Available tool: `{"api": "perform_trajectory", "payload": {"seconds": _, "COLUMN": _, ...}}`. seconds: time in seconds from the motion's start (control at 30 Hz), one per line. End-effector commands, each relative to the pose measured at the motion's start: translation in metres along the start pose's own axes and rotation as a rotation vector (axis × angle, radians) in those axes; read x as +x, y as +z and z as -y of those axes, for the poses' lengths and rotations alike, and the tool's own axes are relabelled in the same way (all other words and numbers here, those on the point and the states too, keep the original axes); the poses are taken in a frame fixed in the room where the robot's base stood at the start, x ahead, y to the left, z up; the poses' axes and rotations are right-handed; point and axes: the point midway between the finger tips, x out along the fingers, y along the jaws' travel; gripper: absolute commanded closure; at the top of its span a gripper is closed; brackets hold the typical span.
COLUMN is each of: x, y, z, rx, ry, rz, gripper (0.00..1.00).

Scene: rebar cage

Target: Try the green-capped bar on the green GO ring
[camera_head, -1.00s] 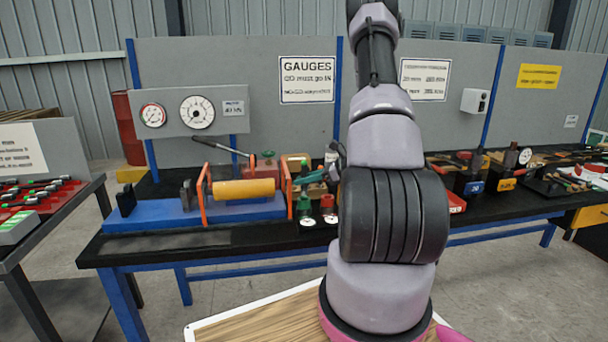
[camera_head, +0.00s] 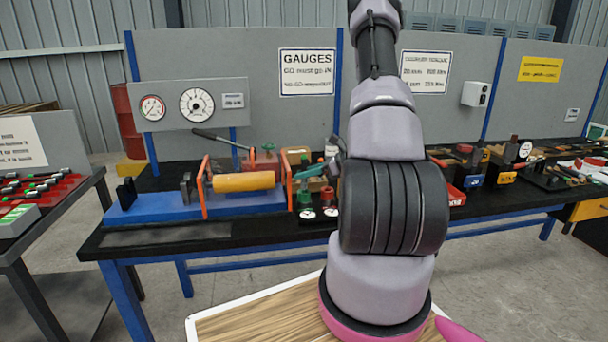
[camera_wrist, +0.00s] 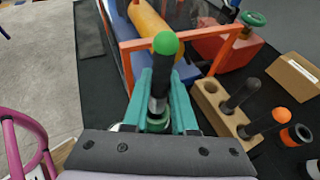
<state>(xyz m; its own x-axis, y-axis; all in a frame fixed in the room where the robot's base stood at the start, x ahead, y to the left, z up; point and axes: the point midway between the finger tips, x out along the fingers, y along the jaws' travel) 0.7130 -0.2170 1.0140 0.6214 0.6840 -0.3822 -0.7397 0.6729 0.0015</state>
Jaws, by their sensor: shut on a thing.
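The green-capped bar stands roughly upright in my gripper, its green cap (camera_wrist: 166,43) uppermost in the wrist view. My gripper (camera_wrist: 160,92) is shut on its dark shaft (camera_wrist: 157,88) with teal fingers. The green GO ring (camera_wrist: 158,121) shows just below the fingers, in line with the bar. The bar's lower end is hidden, so I cannot tell whether it is inside the ring or above it. In the head view, my gripper (camera_head: 311,171) is over the green ring (camera_head: 305,196), with the red ring (camera_head: 327,195) to its right.
The blue test rig with a yellow cylinder (camera_head: 243,183) and orange frame (camera_wrist: 125,62) stands close on the left. A wooden block (camera_wrist: 218,105) with dark- and orange-capped bars is close on the right. A red pump with a green handwheel (camera_wrist: 252,18) is behind.

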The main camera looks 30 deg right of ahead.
Motion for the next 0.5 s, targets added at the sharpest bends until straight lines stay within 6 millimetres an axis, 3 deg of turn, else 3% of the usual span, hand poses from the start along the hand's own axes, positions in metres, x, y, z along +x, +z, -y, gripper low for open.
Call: {"api": "perform_trajectory", "payload": {"seconds": 0.5, "x": 0.004, "y": -0.010, "z": 0.000, "rx": 0.001, "ry": 0.000, "rz": 0.001, "gripper": 1.00}}
